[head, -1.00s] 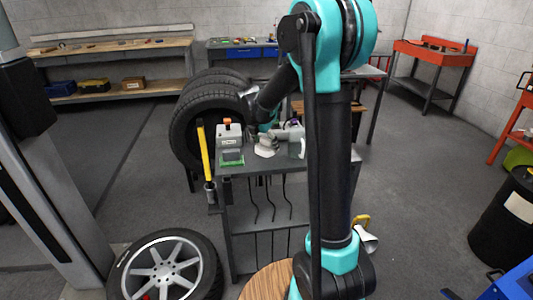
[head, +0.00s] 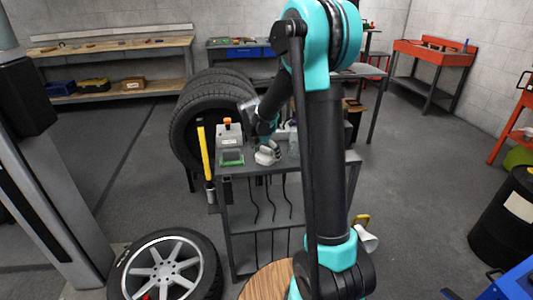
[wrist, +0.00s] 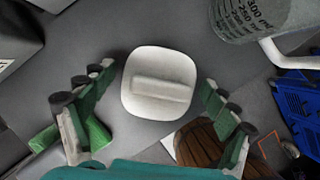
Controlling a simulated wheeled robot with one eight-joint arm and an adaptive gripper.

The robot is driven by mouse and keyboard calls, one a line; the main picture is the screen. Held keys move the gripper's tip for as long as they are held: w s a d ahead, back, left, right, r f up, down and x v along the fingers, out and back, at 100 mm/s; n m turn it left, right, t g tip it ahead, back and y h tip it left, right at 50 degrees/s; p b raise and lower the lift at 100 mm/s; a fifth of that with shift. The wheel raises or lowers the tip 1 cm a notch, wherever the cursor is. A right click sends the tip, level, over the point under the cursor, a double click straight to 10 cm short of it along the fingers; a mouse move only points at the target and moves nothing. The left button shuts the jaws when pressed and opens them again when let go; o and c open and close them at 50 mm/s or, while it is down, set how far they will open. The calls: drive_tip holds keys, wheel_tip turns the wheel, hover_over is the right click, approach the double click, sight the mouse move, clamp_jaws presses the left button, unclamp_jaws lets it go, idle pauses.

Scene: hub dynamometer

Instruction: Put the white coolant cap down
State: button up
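The white coolant cap (wrist: 158,83) is a rounded square with a raised bar across its top. It sits over the grey top of the cart (head: 240,170), near the front edge, and appears to rest on it. In the head view the cap (head: 264,159) shows small and partly hidden below my gripper (head: 268,148). In the wrist view my gripper (wrist: 158,80) is open, with one finger on each side of the cap and a clear gap to both.
A clear measuring jug (wrist: 255,18) with a white handle stands close to the right of the cap. A grey box with an orange top (head: 229,135), a green-edged item (head: 231,158) and a yellow-handled tool (head: 204,155) are at the cart's left. Tires (head: 200,110) stand behind.

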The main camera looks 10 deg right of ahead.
drive_tip(key=v, duration=1.2)
drive_tip(key=s+d+f+m+y, duration=0.1)
drive_tip(key=s+f+m, duration=0.3)
drive_tip(key=s+m, duration=0.5)
drive_tip(key=s+d+f+m+y, duration=0.1)
drive_tip(key=s+d+f+m, duration=0.2)
drive_tip(key=s+m, duration=0.6)
drive_tip(key=s+d+f+m+t+y, duration=0.1)
drive_tip(key=s+d+f+m, duration=0.2)
drive_tip(key=s+f+m, duration=0.3)
drive_tip(key=s+m, duration=0.3)
drive_tip(key=s, duration=0.1)
drive_tip(key=shift+f, duration=0.4)
